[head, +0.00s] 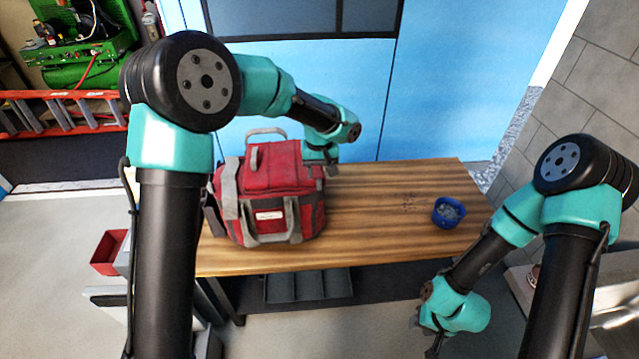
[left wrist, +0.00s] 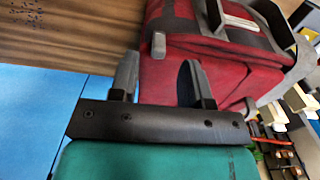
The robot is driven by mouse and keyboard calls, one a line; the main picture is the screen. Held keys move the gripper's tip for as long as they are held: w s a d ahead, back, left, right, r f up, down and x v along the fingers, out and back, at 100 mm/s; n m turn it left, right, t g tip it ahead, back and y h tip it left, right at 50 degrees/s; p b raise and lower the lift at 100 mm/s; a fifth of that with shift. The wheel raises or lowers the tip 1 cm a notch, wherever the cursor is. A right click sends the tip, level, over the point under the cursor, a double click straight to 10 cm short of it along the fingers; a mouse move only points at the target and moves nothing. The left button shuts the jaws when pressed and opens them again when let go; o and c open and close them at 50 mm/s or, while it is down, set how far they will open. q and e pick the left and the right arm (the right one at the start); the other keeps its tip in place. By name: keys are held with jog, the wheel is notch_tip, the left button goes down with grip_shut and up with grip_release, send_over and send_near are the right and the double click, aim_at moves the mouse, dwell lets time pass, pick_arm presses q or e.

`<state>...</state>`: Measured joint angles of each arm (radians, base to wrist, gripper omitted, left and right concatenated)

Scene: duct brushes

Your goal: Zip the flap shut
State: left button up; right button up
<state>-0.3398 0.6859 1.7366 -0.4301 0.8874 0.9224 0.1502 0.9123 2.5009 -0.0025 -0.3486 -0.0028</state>
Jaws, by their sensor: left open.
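A red and grey duffel bag (head: 285,180) stands on the wooden table, left of the middle. It also shows in the left wrist view (left wrist: 195,75). My left gripper (head: 322,158) is at the bag's upper right end. In the left wrist view its two fingers (left wrist: 158,65) are apart, with the bag's red end behind them. A small grey tab (left wrist: 158,45) on the bag shows between the fingertips; I cannot tell whether they touch it. My right gripper (head: 433,343) hangs low in front of the table, away from the bag.
A blue wall or door stands behind. A red bin (head: 108,253) and an orange ladder (head: 60,112) are at the left.

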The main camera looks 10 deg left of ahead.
aim_at(320, 182)
pick_arm(q)
notch_tip(320, 182, down, 5)
jog(key=shift+f, duration=0.1)
jog(key=shift+c, duration=0.4)
grip_shut()
dwell(0.4)
